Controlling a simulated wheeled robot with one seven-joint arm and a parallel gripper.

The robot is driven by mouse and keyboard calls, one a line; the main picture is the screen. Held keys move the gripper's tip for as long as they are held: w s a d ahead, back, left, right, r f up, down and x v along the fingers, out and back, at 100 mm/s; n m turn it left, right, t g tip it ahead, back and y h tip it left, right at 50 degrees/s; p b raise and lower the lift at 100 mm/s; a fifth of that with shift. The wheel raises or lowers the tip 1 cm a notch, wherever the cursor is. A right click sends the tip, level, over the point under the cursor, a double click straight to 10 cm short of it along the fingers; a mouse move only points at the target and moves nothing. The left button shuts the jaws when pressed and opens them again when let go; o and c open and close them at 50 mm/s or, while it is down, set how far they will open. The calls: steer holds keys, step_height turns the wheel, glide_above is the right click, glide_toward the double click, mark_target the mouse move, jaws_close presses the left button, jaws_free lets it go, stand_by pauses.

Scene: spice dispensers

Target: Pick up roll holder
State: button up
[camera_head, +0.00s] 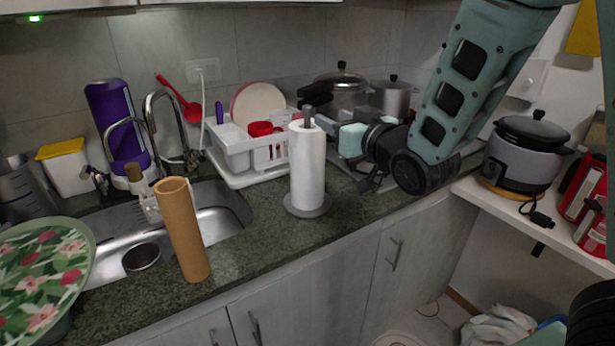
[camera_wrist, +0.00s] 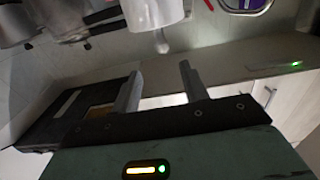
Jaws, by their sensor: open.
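The roll holder (camera_head: 310,208) stands upright on the counter, right of the dish rack. It has a round grey base, a white paper roll (camera_head: 308,165) and a grey knob on top. My gripper (camera_head: 328,127) is close to the right of the roll's upper part, pointing left. In the wrist view, my gripper (camera_wrist: 160,75) is open, with two grey fingers apart and nothing between them. The white roll (camera_wrist: 150,12) and its knob (camera_wrist: 162,44) show upside down beyond the fingertips. I see no contact.
A brown cardboard tube (camera_head: 182,230) stands left of the holder, by the sink (camera_head: 215,208). A white dish rack (camera_head: 240,150) is behind it. Pots (camera_head: 345,95) stand behind my gripper. A rice cooker (camera_head: 525,155) sits on the right shelf. The counter's front edge is close.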

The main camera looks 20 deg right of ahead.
mark_target(310, 111)
steer(key=shift+a+f+p+x, duration=0.15)
steer(key=shift+p+x, duration=0.85)
steer(key=shift+x, duration=1.6)
steer(key=shift+a+f+p+x, duration=0.15)
steer(key=shift+p+x, duration=0.8)
steer(key=shift+x, duration=1.65)
steer(key=shift+s+d, duration=0.1)
jaws_close()
